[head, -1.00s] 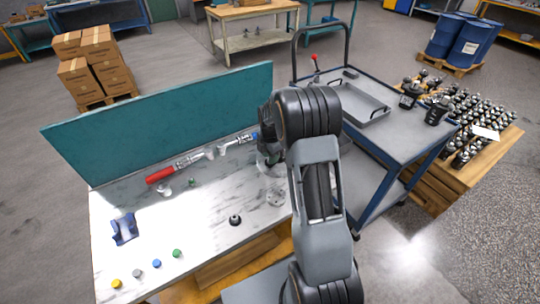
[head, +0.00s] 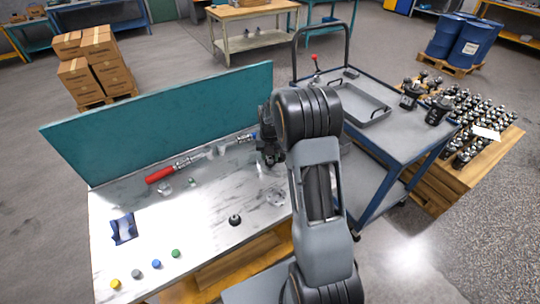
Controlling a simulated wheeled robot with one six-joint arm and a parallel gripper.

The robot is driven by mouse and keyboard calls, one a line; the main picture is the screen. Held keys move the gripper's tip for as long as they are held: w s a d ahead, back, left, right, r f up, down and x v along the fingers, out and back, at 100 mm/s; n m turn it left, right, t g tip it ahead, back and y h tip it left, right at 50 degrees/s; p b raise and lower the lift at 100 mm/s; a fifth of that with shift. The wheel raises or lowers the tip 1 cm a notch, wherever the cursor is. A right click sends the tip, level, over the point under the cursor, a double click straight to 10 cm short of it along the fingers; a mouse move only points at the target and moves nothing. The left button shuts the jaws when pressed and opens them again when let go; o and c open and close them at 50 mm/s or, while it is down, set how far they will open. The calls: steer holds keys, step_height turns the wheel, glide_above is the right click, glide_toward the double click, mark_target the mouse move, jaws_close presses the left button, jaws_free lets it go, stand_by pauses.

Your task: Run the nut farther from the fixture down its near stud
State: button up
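My gripper (head: 268,158) is a dark shape at the right end of the workbench, partly behind my own arm. Its fingertips are too small and too hidden to tell open from shut, or whether anything is between them. No nut or stud can be made out clearly. A blue bracket-like piece (head: 123,229) stands at the bench's left side; I cannot tell whether it is the fixture. A small dark round part (head: 235,220) sits near the front edge. A flat pale ring-shaped piece (head: 276,197) lies right of it, below the gripper in the picture.
A red-handled tool (head: 160,175) lies near the teal back panel (head: 165,125). Small clear and green pieces (head: 166,188) lie in front of it. Several coloured caps (head: 156,264) line the front left. A blue cart (head: 390,140) stands close on the right. The bench middle is mostly clear.

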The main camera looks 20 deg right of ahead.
steer(key=shift+n, duration=0.3)
stand_by(0.5)
steer(key=c, duration=0.7)
steer(key=shift+o, duration=0.2)
steer(key=m, duration=0.5)
steer(key=shift+f, duration=0.1)
steer(key=shift+m, duration=0.4)
steer(key=m, duration=0.4)
steer(key=shift+m+b, duration=0.3)
